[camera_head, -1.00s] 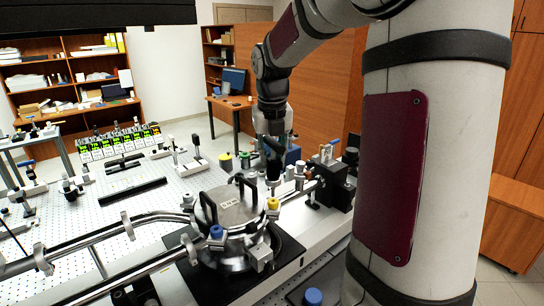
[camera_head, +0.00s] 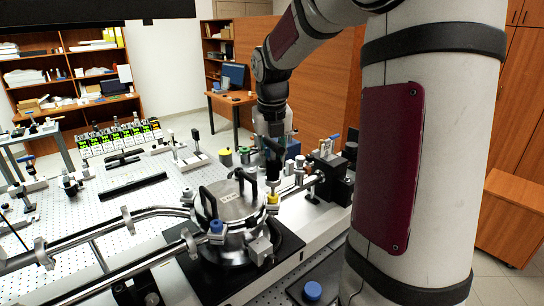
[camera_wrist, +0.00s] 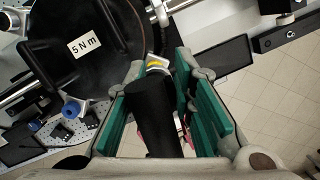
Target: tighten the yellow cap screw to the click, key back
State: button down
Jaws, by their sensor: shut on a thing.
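The yellow cap screw (camera_head: 272,197) sits at the right edge of the round metal chamber lid (camera_head: 232,208). In the wrist view, part of its yellow top (camera_wrist: 155,62) shows just past the key. My gripper (camera_head: 272,145) is above this screw, its green-padded fingers shut on the black handle of the key (camera_wrist: 152,112). The key points down, with its lower end at or just above the yellow cap. I cannot tell whether it is seated. A blue cap (camera_head: 217,226) is on the lid's near side, and it also shows in the wrist view (camera_wrist: 72,108).
Black handles (camera_head: 210,202) stand up from the lid, close to my gripper. The lid carries a "5 Nm" label (camera_wrist: 84,44). Metal pipes (camera_head: 95,235) run left. Optics mounts (camera_head: 325,165) stand just right of the screw. A blue-topped item (camera_head: 312,291) is in front.

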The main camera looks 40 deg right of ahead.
aim_at(271, 142)
jog(key=shift+f, duration=0.15)
jog(key=shift+f, duration=0.4)
jog(key=shift+m, duration=0.6)
jog(key=v, duration=0.5)
jog(key=shift+w+d, duration=0.3)
jog(key=shift+w, duration=0.15)
jog(key=shift+r, duration=0.6)
jog(key=shift+s, duration=0.1)
